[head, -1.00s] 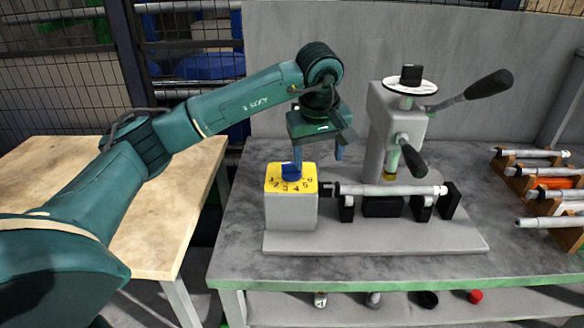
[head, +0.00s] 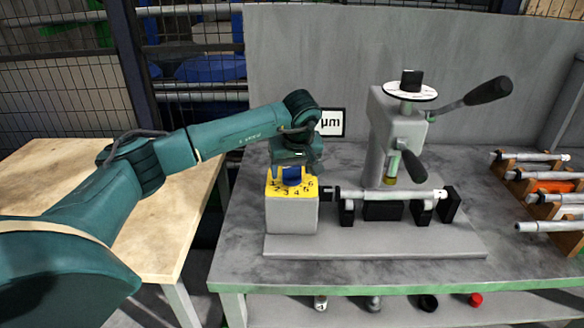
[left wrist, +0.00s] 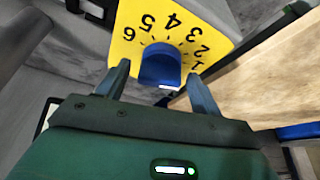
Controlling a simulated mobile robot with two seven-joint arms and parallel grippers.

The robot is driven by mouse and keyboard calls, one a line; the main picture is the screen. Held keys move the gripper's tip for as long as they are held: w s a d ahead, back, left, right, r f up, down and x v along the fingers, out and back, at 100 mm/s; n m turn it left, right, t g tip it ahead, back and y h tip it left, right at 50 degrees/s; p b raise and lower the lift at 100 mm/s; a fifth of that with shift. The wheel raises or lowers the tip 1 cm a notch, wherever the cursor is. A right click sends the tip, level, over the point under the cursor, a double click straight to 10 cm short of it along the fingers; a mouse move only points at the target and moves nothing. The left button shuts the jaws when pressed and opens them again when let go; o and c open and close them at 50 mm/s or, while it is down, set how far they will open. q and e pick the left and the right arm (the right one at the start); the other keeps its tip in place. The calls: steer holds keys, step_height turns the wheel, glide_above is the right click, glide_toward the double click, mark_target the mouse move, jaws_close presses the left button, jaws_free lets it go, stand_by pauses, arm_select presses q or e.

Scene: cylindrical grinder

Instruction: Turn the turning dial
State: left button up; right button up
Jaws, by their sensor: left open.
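The turning dial (head: 292,175) is a blue knob on a yellow plate (head: 309,187) with black numbers, on top of a light grey box (head: 291,214). My left gripper (head: 294,168) is just above and behind the dial in the head view and partly covers it. In the left wrist view, the blue dial (left wrist: 160,66) lies ahead of and between the two spread fingers of my left gripper (left wrist: 160,80). The numbers 1 to 6 show around it. The gripper is open and holds nothing; I cannot tell whether a finger touches the dial. My right gripper is not in view.
A grinder body (head: 395,135) with black-handled levers stands right of the dial. A metal shaft (head: 385,192) lies across black supports beside the box. A rack of shafts (head: 545,190) is at the far right. A wooden table (head: 190,215) stands at the left.

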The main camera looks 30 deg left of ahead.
arm_select(q)
steer(key=shift+f, duration=0.3)
steer(key=shift+c, duration=0.5)
steer(key=c, duration=0.8)
steer(key=shift+c, duration=0.2)
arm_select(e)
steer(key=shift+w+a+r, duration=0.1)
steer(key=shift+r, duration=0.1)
